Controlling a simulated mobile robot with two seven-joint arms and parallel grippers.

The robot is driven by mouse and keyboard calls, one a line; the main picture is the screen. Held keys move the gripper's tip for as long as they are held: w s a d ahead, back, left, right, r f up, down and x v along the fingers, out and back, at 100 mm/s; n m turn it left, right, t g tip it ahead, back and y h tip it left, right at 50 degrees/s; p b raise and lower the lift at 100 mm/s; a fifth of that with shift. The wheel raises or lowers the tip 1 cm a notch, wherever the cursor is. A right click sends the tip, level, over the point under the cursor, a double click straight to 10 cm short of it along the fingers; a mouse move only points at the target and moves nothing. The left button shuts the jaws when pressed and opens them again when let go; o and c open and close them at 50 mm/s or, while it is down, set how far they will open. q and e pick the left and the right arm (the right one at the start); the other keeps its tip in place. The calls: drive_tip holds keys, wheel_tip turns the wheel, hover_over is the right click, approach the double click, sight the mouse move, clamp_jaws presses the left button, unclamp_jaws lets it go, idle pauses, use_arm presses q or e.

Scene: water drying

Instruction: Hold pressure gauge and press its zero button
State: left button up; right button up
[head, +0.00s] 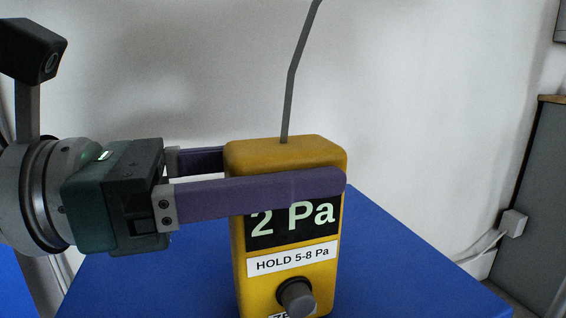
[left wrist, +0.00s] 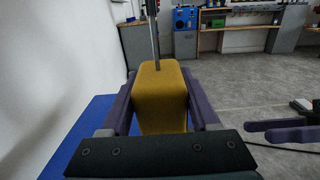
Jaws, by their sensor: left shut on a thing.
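The pressure gauge (head: 288,258) is a yellow upright box on a blue table. A grey bent tube rises from its top. Its dark display reads 2 Pa, with the top partly covered by my finger. A label says HOLD 5-8 Pa. My left gripper (head: 318,178) is shut on the gauge's upper part, one purple finger across the front, the other behind. The left wrist view shows the gauge (left wrist: 160,95) between both fingers. My right gripper (left wrist: 258,131) shows there at the right, its fingers apart and empty.
The blue table (head: 400,265) has bare room to the right of the gauge. A white wall stands behind it. A grey cabinet (head: 535,190) is at the far right. The left wrist view shows a workbench (left wrist: 250,25) and a blue device (left wrist: 184,18) in the background.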

clamp_jaws()
idle(1.6)
